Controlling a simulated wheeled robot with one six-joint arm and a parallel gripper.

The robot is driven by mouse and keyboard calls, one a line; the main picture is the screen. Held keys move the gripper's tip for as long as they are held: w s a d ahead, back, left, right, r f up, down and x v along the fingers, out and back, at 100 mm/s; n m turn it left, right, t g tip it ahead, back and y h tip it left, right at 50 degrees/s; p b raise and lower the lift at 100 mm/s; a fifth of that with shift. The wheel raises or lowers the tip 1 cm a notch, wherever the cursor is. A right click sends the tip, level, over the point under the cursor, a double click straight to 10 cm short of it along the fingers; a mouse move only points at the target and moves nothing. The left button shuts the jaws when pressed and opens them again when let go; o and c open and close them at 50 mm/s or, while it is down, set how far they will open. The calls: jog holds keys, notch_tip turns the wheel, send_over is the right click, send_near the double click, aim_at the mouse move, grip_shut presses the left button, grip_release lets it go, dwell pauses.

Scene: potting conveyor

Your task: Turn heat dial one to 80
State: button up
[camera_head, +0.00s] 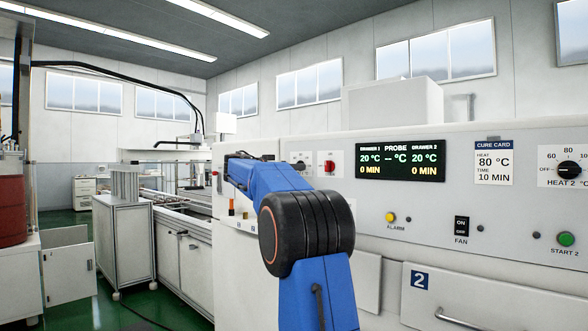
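A black dial (300,165) on a white plate is on the panel left of the display, just above my blue arm. Its place suggests heat dial one, but its label is hidden and its setting is too small to read. The heat 2 dial (569,169) is at the far right, its marks showing OFF, 60, 80 and 100. The cure card (495,163) reads heat 80 °C, time 10 min. My arm rises in front of the panel and bends left; I cannot make out my gripper's fingers.
The display (400,160) reads 20 °C and 0 min for both drawers. A red control (330,167), alarm button (390,218), fan switch (461,228) and green start 2 button (566,239) are on the panel. Drawer 2 (480,295) is shut. Green floor lies open at left.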

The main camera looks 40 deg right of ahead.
jog(key=shift+d, duration=0.75)
jog(key=shift+c, duration=0.4)
jog(key=c, duration=1)
jog(key=shift+n, duration=0.4)
jog(key=n, duration=1.6)
jog(key=shift+s+r+n, duration=0.1)
jog(key=shift+r+n, duration=0.05)
jog(key=shift+n, duration=0.55)
